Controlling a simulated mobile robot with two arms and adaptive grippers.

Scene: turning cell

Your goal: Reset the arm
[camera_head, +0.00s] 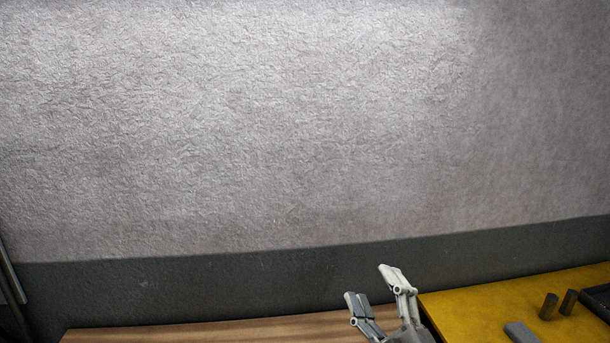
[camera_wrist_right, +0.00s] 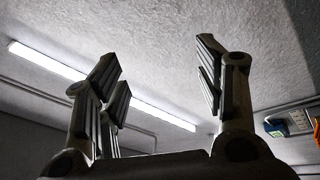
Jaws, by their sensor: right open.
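My right gripper (camera_head: 375,290) is at the lower edge of the head view, right of the middle, in front of the wall and over the wooden surface. Its fingers point up and stand apart with nothing between them. In the right wrist view the right gripper (camera_wrist_right: 162,85) is open and empty, with the ceiling behind it. My left gripper is in neither view.
A wooden surface (camera_head: 210,332) runs along the bottom. Right of it is a yellow surface (camera_head: 470,306) with two dark cylinders (camera_head: 549,306) (camera_head: 568,302), a grey piece (camera_head: 521,333) and a dark tray (camera_head: 598,300). A textured wall (camera_head: 280,130) fills the back.

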